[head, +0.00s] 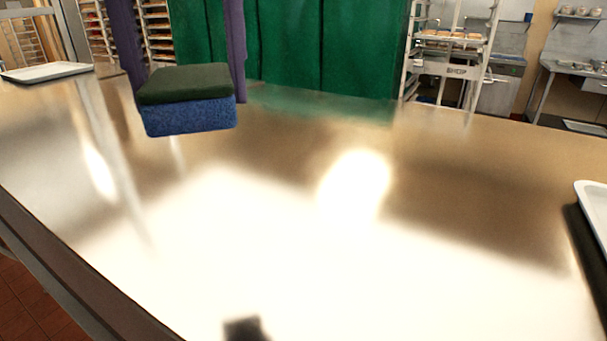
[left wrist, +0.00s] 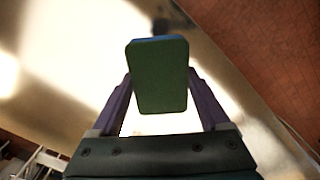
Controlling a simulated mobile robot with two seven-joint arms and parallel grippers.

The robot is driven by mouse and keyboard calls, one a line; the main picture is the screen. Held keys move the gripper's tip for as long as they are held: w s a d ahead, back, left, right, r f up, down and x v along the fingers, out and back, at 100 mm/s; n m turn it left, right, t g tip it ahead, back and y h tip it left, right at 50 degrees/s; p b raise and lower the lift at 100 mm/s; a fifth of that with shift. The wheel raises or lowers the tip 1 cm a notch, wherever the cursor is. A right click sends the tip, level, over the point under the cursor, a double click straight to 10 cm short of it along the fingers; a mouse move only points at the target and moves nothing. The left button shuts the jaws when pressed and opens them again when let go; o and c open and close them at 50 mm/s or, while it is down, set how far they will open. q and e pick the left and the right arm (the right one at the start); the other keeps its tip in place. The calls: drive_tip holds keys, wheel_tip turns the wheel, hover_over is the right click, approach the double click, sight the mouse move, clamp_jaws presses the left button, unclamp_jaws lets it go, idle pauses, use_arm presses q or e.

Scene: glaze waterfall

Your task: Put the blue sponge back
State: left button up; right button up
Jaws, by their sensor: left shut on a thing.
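The blue sponge (head: 190,117) has a blue lower layer and a dark green top layer. My left gripper (head: 188,95) comes down from the top with its two purple fingers shut on the sponge's sides. The sponge appears held above the shiny metal table (head: 300,210), green side up. In the left wrist view the sponge's green face (left wrist: 158,75) shows between the purple fingers (left wrist: 160,92), with a thin blue edge at its top. My right gripper is not in view.
A white tray (head: 47,72) lies at the table's far left. Another white tray (head: 593,205) is at the right edge, beside a dark surface. A small dark patch (head: 245,329) shows at the near edge, unclear what. The middle is clear. A green curtain (head: 320,45) and rack (head: 450,55) stand behind.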

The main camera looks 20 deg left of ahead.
use_arm(q)
hover_over(226, 264)
wheel_tip(226, 264, down, 7)
wheel_tip(226, 264, down, 7)
drive_tip(key=shift+d+r+p, duration=0.1)
drive_tip(key=shift+r+p, duration=0.05)
drive_tip(key=shift+p, duration=0.3)
wheel_tip(226, 264, down, 4)
drive_tip(key=shift+r+p, duration=0.1)
drive_tip(key=shift+p, duration=0.2)
drive_tip(key=shift+f, duration=0.2)
drive_tip(key=shift+f+b, duration=0.25)
drive_tip(key=shift+b, duration=0.05)
drive_tip(key=o, duration=1)
drive_tip(key=shift+r, duration=0.1)
drive_tip(key=shift+o, duration=0.2)
